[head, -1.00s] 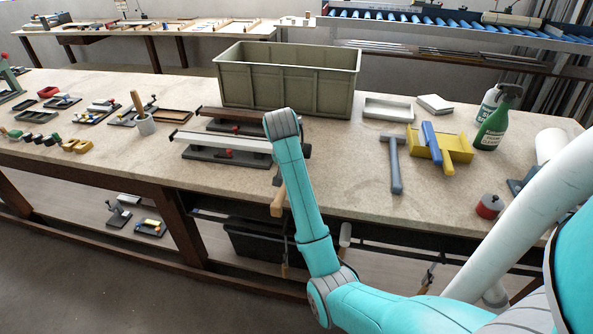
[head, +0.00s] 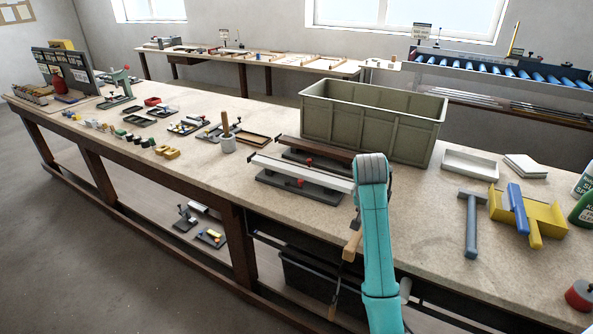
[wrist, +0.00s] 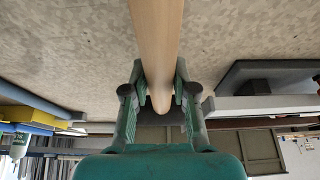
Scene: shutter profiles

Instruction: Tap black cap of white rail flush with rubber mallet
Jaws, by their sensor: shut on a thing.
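The white rail (head: 315,175) lies clamped on a grey fixture (head: 325,195) with a red knob. A small dark piece, which looks like a black cap (head: 251,158), is at its left end; its right end is hidden behind my arm. My gripper is shut on the wooden mallet handle (wrist: 158,40) in the wrist view, its fingers (wrist: 160,92) on both sides of it. In the head view the handle (head: 351,246) hangs past the table's front edge, right of the rail. The mallet head is mostly hidden by my gripper and arm.
A brown rail on a similar fixture (head: 322,158) lies just behind the white one. A large green-grey crate (head: 400,130) stands behind. To the right are a grey hammer-like tool (head: 471,225) and a yellow block (head: 540,222).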

